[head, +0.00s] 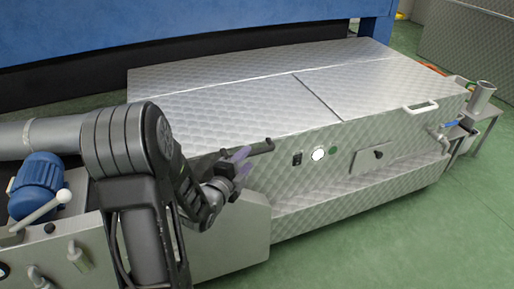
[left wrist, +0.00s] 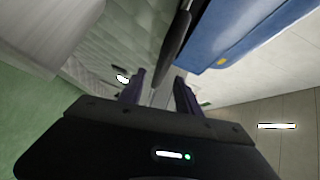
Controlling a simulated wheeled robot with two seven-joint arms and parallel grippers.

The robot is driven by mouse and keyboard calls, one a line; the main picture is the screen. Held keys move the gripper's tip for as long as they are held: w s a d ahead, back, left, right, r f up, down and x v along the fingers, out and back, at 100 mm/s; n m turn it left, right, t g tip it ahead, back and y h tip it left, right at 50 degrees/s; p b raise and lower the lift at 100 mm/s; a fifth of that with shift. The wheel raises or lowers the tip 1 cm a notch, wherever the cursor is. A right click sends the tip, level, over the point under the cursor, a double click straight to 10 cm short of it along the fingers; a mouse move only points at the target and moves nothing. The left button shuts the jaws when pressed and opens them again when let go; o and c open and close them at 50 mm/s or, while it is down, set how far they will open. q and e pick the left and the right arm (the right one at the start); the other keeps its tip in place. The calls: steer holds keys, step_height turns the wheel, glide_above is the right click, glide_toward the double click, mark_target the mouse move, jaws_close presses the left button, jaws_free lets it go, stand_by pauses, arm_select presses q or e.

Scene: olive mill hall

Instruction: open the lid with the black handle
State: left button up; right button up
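The lid with the black handle (head: 225,110) is the left one of two quilted metal lids on the long metal cabinet, and it lies shut. Its dark bar handle (head: 262,147) sticks out at the front edge. My left gripper (head: 242,161) is at the left end of this handle, its purple fingers apart. In the left wrist view the handle (left wrist: 176,48) runs down toward the gap between the two open fingers (left wrist: 160,88). I cannot tell whether the fingers touch it. My right gripper is not in view.
The right lid (head: 345,80) has a white handle (head: 421,107). The cabinet front carries a white round fitting (head: 318,154) and a small hatch (head: 372,156). A blue motor (head: 40,186) stands at the left. A blue machine body (head: 200,25) rises behind. Green floor (head: 400,240) is clear at front right.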

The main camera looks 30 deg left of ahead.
mark_target(256, 150)
arm_select(q)
steer(key=b+x, duration=0.1)
steer(key=x, duration=0.5)
steer(key=shift+w+f+b, duration=0.15)
steer(key=shift+w+b, duration=0.1)
steer(key=shift+b, duration=0.05)
steer(key=shift+w+a, duration=0.1)
steer(key=shift+w, duration=0.45)
jaws_close()
steer(key=shift+s+f, duration=0.1)
steer(key=shift+f, duration=0.1)
stand_by(0.5)
